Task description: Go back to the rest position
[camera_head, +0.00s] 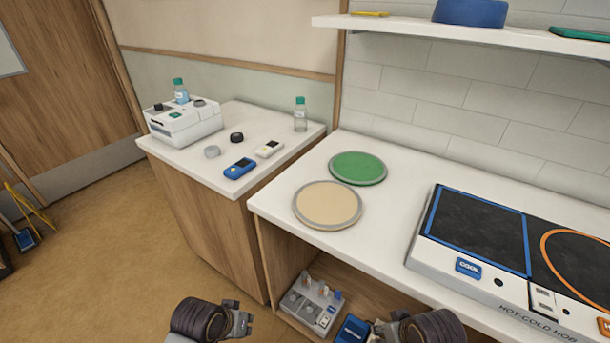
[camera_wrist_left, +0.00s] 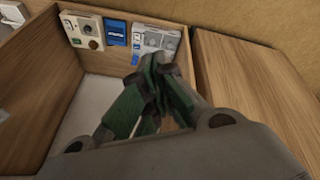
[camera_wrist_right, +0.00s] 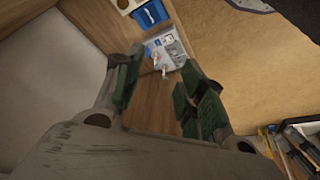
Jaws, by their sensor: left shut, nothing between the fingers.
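The white counter (camera_head: 390,220) holds a green disc (camera_head: 358,168), a beige disc (camera_head: 328,204) and a hot-cold hob (camera_head: 480,285). The cabinet (camera_head: 220,185) carries a white machine, bottles and small devices. A grey device (camera_head: 312,303) sits on the lower shelf. Floor is open at left.

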